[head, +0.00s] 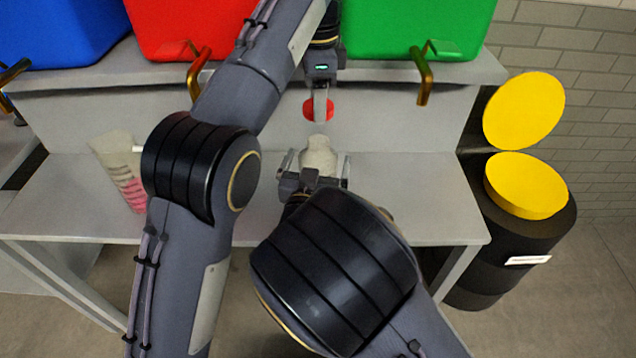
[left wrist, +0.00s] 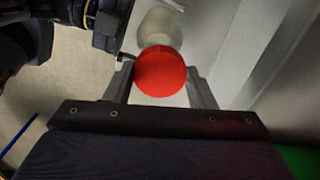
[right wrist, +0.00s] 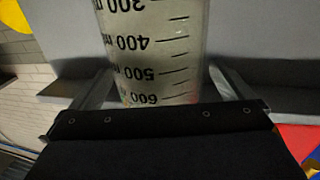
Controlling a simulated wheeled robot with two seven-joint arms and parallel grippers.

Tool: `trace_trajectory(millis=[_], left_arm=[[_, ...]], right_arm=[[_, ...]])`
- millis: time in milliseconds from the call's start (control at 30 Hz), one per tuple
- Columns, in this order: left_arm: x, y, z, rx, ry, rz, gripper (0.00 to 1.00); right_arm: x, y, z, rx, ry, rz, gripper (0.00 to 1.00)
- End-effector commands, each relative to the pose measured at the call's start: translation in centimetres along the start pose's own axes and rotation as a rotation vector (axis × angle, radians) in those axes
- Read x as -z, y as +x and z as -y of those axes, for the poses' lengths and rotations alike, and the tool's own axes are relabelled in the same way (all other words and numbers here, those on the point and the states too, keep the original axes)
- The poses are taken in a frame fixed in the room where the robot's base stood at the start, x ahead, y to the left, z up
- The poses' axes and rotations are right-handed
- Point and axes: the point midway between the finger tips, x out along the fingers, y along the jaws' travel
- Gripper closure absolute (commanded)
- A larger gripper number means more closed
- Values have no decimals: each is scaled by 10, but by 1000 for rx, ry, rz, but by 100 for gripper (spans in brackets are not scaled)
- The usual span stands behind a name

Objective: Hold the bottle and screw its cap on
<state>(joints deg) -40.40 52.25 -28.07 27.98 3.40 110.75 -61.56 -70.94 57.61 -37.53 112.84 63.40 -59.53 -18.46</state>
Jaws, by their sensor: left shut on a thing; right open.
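The red cap (head: 318,110) is held by my left gripper (head: 320,94), above the mouth of the bottle (head: 319,156) and apart from it. In the left wrist view the round cap (left wrist: 160,72) sits between the fingers, and the pale bottle (left wrist: 160,25) shows partly behind it. The bottle is translucent and stands upright on the grey bench. My right gripper (head: 316,168) is open, with one finger on each side of the bottle. In the right wrist view the bottle (right wrist: 155,50) shows black volume marks and spans much of the gap between the fingers.
The grey bench (head: 400,190) has clear room right of the bottle. A pale container with pink marks (head: 122,172) stands at the left. Blue (head: 60,30), red (head: 170,25) and green (head: 420,25) bins line the raised shelf. A black bin with yellow lids (head: 527,185) stands right.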

Motion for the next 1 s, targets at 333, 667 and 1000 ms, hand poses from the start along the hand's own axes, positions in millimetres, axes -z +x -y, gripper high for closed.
trace_trajectory(millis=[333, 667, 1000], left_arm=[[0, 0, 0, 0, 0, 0, 71], [0, 0, 0, 0, 0, 0, 71], [0, 0, 0, 0, 0, 0, 71]], right_arm=[[0, 13, 0, 1, 0, 1, 0], [0, 13, 0, 1, 0, 1, 25], [0, 13, 0, 1, 0, 1, 66]])
